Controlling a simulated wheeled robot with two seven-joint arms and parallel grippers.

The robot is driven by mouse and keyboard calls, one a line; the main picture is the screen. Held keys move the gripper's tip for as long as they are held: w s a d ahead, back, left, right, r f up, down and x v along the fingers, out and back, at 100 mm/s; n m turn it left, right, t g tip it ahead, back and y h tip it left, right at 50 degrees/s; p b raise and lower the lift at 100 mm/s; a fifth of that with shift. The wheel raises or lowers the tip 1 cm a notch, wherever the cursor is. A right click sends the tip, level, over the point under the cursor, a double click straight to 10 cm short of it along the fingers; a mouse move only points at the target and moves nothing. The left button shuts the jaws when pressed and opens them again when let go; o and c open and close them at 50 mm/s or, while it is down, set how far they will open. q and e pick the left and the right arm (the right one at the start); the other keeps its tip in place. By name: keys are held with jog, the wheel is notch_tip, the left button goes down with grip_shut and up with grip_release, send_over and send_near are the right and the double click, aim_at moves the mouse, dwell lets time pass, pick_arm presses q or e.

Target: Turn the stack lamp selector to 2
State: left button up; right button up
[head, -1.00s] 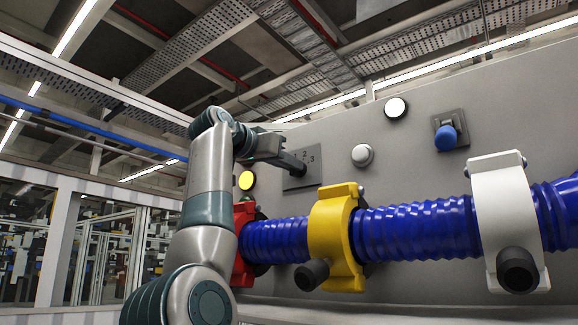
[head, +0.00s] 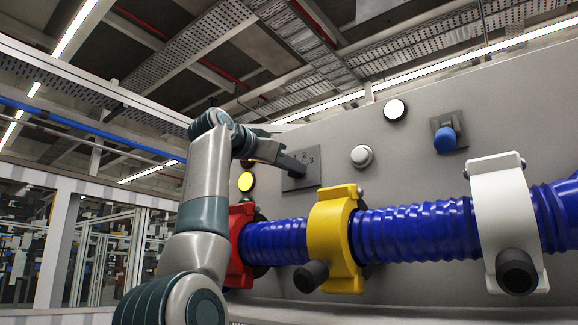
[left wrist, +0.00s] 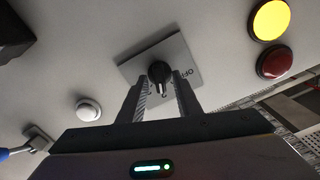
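The stack lamp selector is a black knob (left wrist: 160,73) on a grey square plate (left wrist: 188,55), seen in the left wrist view. "OFF" is printed on the plate, with other marks partly hidden by the knob and fingers. My left gripper (head: 296,167) is at the plate. In the left wrist view its fingers (left wrist: 159,86) stand apart on either side of the knob, with a gap visible on the left. I cannot tell the knob's exact setting. My right gripper is not in view.
A yellow lamp (head: 246,181) and a dark red lamp (left wrist: 274,62) sit beside the plate. White round lamps (head: 395,109) and a blue-tipped lever (head: 445,139) are on the panel to the right. A blue hose (head: 415,232) with red, yellow (head: 335,232) and white clamps runs below.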

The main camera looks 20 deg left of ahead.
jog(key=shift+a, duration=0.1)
pick_arm(q)
jog(key=shift+s+a, duration=0.1)
jog(key=shift+s, duration=0.05)
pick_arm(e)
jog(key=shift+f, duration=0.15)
